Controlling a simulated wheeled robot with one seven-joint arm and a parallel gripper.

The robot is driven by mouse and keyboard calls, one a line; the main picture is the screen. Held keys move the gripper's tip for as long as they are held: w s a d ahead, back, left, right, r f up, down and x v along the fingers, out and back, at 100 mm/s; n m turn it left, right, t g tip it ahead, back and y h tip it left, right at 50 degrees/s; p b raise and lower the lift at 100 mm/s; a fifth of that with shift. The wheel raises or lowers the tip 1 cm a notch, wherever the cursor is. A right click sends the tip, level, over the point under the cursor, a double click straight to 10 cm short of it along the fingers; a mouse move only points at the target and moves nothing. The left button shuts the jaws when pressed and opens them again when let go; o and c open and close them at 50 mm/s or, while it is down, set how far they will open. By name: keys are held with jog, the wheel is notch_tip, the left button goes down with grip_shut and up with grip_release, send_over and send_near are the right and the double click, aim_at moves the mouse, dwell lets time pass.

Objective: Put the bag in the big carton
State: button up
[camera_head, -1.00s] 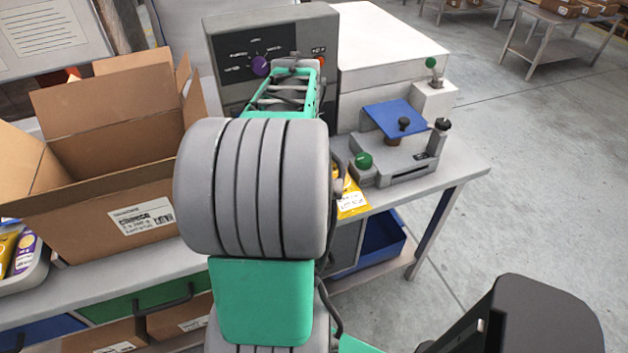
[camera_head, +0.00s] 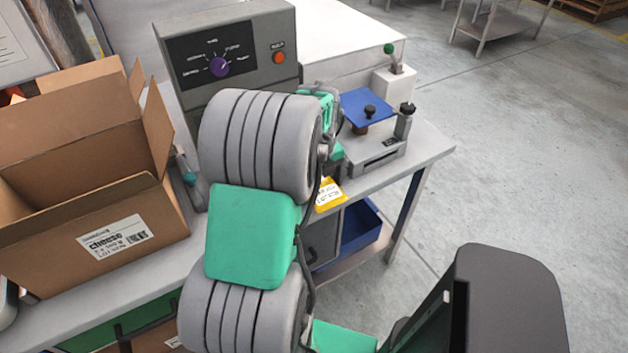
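The big carton (camera_head: 85,235) is a brown open-topped box on the bench at the left, flaps up, with a white label reading "cheese". Only its upper inside walls show; its floor is hidden. A yellow bag (camera_head: 326,195) with a white label lies at the front edge of the bench, just right of my arm, which hides part of it. My arm's grey and green links rise through the middle of the picture. My gripper is not visible; the arm's far end is hidden behind its own links.
A grey control box (camera_head: 232,60) with a purple knob stands behind my arm. A small device with a blue plate (camera_head: 368,108) stands on the bench's right end. A blue bin (camera_head: 360,228) sits below the bench.

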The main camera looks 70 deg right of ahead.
jog(key=c, duration=1.5)
jog(key=shift+o, duration=0.2)
jog(key=shift+r, duration=0.15)
